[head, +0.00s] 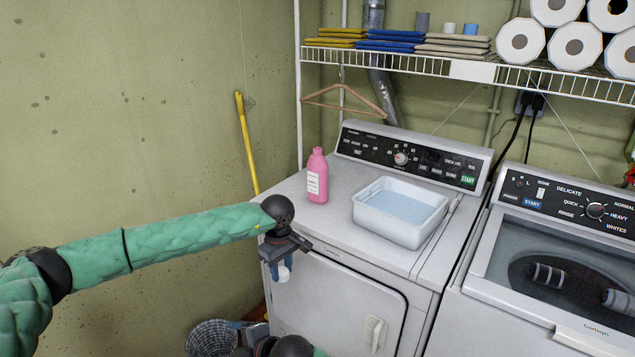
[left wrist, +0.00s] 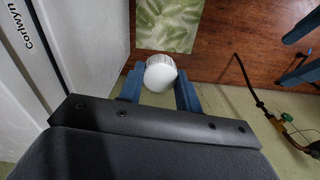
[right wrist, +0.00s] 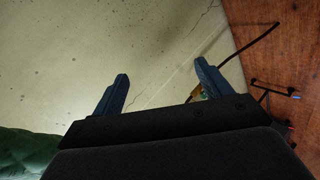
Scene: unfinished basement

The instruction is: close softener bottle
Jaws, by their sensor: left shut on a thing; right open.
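The pink softener bottle (head: 317,176) with a white label stands upright on the left part of the dryer top. Its top looks pink; whether it is open is too small to tell. My left gripper (head: 281,268) is in front of the dryer's front edge, below and left of the bottle. It points down and is shut on a white ribbed cap (head: 283,274). The cap also shows between the fingers in the left wrist view (left wrist: 160,74). My right gripper (right wrist: 158,85) is open and empty in the right wrist view, with floor beyond it.
A white tub of water (head: 426,229) sits on the dryer top (head: 345,231), right of the bottle. A washer (head: 497,285) with a glass lid stands at the right. A wire shelf with cloths and rolls hangs above. A basket (head: 210,338) is on the floor.

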